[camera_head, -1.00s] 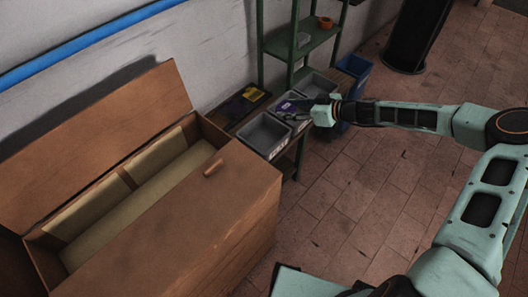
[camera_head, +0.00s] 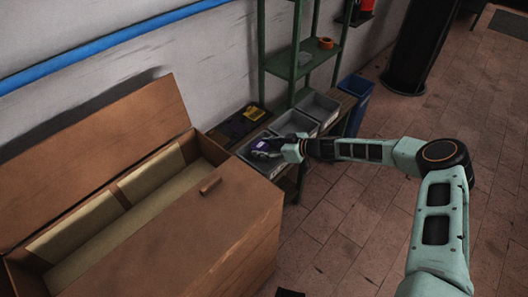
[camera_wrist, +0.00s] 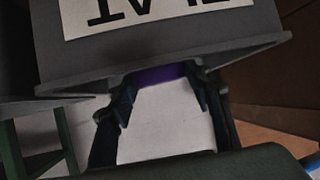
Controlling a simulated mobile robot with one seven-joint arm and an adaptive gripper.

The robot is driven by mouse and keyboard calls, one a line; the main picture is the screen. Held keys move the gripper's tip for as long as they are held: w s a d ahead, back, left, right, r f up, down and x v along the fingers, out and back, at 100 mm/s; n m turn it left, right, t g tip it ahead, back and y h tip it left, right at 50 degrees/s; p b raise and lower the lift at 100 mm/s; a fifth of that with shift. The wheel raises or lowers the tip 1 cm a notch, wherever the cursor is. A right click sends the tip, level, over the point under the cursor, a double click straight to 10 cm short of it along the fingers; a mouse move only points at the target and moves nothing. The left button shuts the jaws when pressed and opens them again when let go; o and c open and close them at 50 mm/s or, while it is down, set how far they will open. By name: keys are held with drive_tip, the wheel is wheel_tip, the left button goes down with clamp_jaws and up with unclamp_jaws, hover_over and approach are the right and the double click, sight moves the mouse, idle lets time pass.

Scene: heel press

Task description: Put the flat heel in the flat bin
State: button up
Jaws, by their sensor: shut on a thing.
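My gripper (camera_head: 283,150) is shut on a purple and pale heel (camera_head: 263,147), held over the leftmost grey bin (camera_head: 269,172). In the wrist view, my gripper's fingers (camera_wrist: 163,88) flank the pale heel (camera_wrist: 165,128), with a purple strip at its far end. The grey bin wall (camera_wrist: 250,52) there carries a white label with upside-down letters, partly cut off, that seem to end in LAT. The heel overlaps the bin's rim in the picture; I cannot tell whether it touches. The leftmost bin's inside is mostly hidden by the heel and gripper.
Two more grey bins, a middle one (camera_head: 293,122) and a right one (camera_head: 321,108), stand in the row. A dark item with yellow (camera_head: 244,122) lies behind. A wooden chest (camera_head: 215,225) stands close at left, a green shelf (camera_head: 297,60) behind, a blue bin (camera_head: 357,88) at right.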

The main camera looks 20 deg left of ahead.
wheel_tip(320, 180, down, 2)
drive_tip(key=shift+f+b, duration=0.6)
drive_tip(key=shift+b, duration=0.45)
drive_tip(key=o, duration=1.2)
drive_tip(key=shift+r, duration=0.1)
